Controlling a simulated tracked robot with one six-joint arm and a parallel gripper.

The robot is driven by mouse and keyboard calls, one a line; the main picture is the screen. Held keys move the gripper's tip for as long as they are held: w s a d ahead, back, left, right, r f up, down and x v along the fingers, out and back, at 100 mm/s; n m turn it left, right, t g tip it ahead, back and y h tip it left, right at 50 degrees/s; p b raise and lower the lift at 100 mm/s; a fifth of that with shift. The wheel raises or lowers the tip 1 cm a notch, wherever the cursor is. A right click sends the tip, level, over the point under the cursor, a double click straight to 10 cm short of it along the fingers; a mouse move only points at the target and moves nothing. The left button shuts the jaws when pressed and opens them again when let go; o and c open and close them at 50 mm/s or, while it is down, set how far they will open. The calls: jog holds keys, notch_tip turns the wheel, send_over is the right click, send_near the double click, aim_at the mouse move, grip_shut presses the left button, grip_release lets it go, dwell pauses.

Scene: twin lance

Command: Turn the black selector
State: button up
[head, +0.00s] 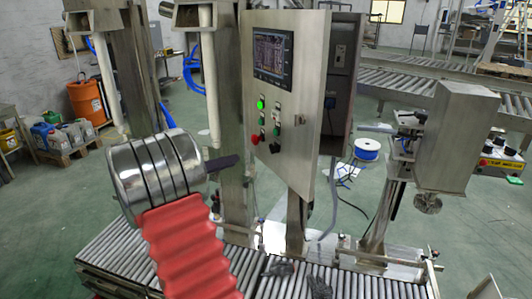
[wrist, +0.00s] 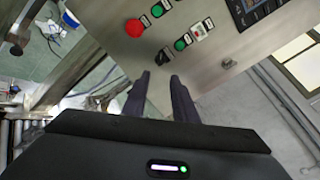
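The black selector (wrist: 164,56) is a small dark knob at the lower end of a row of controls on the metal control panel (wrist: 110,35). In the head view the black selector (head: 275,147) sits low on the panel (head: 305,100), right of a red button. My gripper (wrist: 160,75) is open and empty, with two dark fingers apart. In the wrist view the selector lies just beyond the gap between the fingertips; I cannot tell the exact distance. In the head view my gripper (head: 238,160) is left of the panel, pointing right, and looks apart from it.
A red mushroom button (wrist: 134,28) and green buttons (wrist: 182,43) sit close to the selector. A screen (head: 273,57) is above them. A white vertical tube (head: 211,85) and a metal post stand near my gripper. A roller conveyor (head: 330,285) runs below.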

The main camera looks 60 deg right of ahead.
aim_at(273, 149)
jog(key=x, duration=1.3)
jog(key=shift+s+d, duration=0.25)
jog(key=shift+d, duration=0.1)
jog(key=shift+c, duration=0.5)
grip_shut()
